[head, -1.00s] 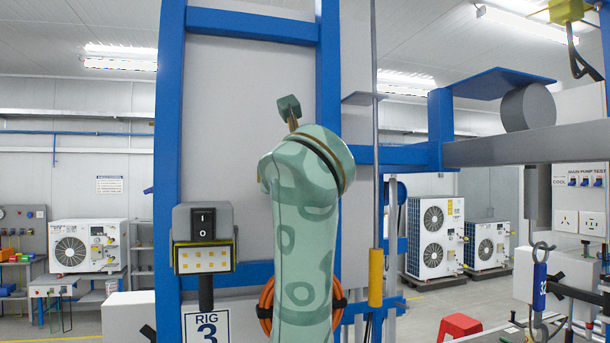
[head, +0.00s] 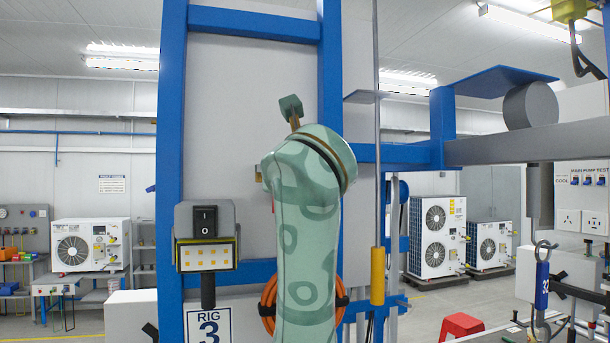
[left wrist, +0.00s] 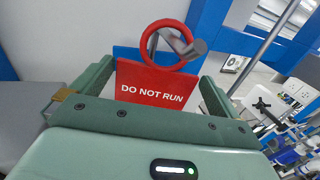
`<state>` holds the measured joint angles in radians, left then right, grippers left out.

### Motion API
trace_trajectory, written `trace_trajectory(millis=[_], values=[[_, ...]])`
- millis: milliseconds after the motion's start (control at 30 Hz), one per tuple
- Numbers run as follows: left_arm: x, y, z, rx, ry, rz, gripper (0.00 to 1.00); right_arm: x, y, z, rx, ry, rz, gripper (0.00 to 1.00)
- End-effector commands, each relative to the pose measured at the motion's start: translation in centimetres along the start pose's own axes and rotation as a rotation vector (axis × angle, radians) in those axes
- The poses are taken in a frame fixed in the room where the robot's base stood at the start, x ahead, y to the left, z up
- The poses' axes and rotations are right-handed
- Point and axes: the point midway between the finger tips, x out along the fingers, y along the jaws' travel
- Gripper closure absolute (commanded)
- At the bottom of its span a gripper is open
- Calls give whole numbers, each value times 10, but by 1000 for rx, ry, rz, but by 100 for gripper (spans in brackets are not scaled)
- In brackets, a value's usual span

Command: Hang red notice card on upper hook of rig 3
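The red notice card (left wrist: 150,92), lettered "DO NOT RUN", is in the left wrist view between the two fingers of my left gripper (left wrist: 157,73). The fingers are spread wide, one at each side edge of the card. The card's red ring (left wrist: 144,47) appears to be around a grey hook (left wrist: 197,47) with a knobbed end. I cannot tell from this view whether this is the upper hook. In the head view my left arm hides the hook and most of the gripper. Rig 3 (head: 172,130) has a blue frame and a "RIG 3" label (head: 208,326). My right gripper is not in view.
An orange hose coil (head: 268,300) hangs behind my arm. A thin rod with a yellow sleeve (head: 377,276) stands to the right. A grey beam (head: 520,145) crosses at right.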

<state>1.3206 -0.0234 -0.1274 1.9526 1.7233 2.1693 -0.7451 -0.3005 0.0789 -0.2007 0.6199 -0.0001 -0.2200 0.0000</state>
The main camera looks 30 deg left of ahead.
Motion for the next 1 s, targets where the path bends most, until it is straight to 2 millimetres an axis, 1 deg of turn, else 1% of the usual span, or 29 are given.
trace_trajectory(millis=[67,167,267,500,633,800,1000], values=[[-5,-1,0,-1,-1,-2,0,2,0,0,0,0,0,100],[-20,-1,-2,-4,-3,-5,0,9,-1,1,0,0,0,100],[-44,-2,-3,-7,-5,-9,0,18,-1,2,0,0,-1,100],[-112,-2,-4,-5,-3,-11,0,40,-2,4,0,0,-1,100],[-140,0,-2,-3,-5,-3,0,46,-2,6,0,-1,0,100],[-157,0,-1,0,0,-1,0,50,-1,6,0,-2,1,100],[-163,0,0,0,-1,0,0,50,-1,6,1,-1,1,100]])
